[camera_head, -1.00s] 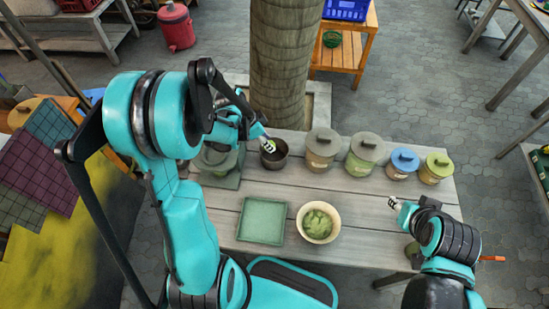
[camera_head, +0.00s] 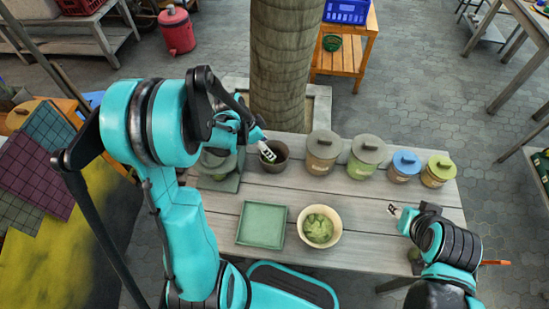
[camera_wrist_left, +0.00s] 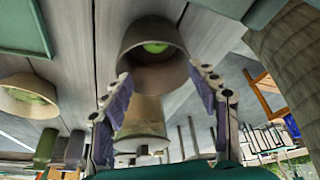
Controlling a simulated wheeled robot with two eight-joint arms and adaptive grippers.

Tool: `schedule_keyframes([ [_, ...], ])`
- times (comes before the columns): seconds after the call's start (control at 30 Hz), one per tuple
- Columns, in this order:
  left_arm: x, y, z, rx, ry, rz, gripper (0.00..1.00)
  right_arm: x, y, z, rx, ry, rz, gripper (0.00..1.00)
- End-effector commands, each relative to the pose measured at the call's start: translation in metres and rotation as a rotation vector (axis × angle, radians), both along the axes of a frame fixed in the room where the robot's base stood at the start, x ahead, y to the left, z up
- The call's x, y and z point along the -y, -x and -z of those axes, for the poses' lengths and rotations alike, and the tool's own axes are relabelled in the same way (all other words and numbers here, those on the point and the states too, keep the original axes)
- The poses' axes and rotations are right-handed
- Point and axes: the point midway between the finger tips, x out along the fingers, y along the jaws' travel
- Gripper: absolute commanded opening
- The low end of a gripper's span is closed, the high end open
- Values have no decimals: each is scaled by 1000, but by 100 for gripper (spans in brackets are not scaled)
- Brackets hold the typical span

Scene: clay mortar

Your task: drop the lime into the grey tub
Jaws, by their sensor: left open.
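The grey tub (camera_head: 281,165) stands on the plank table, and its dark round mouth (camera_wrist_left: 135,75) fills the upper middle of the left wrist view. A green round lime (camera_wrist_left: 155,47) shows inside the tub in that view. My left gripper (camera_head: 268,153) is over the tub in the head view.
A cream bowl of green pieces (camera_head: 336,232) and a green square tray (camera_head: 262,224) lie in front of the tub. A thick trunk (camera_head: 280,80) rises behind the table.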

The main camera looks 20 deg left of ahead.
Motion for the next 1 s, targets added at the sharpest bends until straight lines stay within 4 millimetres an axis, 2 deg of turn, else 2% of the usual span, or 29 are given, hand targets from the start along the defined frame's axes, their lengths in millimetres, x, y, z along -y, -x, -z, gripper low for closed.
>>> schedule_keyframes([
  [0.2,-10,11,-34,0,0,-2,60,0,0,0,0,0,0,40],
  [0.4,-17,17,-56,0,0,-1,60,0,0,0,0,0,0,40],
  [1.0,-16,19,-63,0,-3,-9,60,0,0,0,0,0,0,40],
])
